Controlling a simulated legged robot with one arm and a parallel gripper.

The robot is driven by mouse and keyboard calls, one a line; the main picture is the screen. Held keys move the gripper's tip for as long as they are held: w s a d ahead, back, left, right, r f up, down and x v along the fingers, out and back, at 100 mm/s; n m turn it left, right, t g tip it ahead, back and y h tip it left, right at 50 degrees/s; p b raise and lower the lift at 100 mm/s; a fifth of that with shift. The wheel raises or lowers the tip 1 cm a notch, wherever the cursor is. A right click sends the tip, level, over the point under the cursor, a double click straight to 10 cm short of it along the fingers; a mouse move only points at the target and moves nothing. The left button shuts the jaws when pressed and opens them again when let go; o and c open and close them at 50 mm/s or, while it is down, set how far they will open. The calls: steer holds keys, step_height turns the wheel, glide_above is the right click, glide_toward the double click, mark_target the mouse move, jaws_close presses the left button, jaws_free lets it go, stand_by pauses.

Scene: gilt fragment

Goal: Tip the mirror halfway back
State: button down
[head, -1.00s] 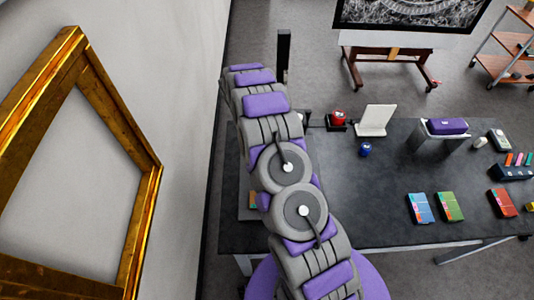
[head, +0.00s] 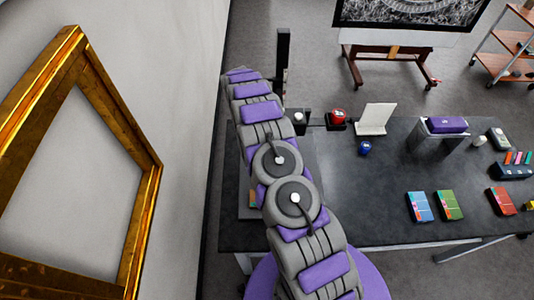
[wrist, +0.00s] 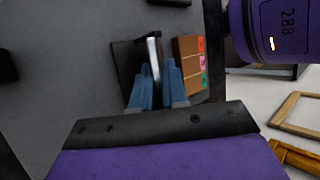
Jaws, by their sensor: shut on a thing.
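In the wrist view, my gripper (wrist: 158,72) has its blue fingers closed about a thin, pale upright piece (wrist: 153,50), which looks like the mirror seen edge-on. It rises from a dark plate (wrist: 124,62). Its face does not show, so I cannot tell its tilt. In the head view my arm covers the gripper and this piece.
Beside the dark plate is a brown block (wrist: 187,58) with coloured tabs. The dark table (head: 350,180) holds a white panel (head: 376,119), a red item (head: 338,117) and coloured boxes (head: 420,207). A gilt frame (head: 110,110) hangs on the left wall.

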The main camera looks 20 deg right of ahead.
steer(key=c, duration=1.2)
jaws_free()
steer(key=shift+c, duration=0.2)
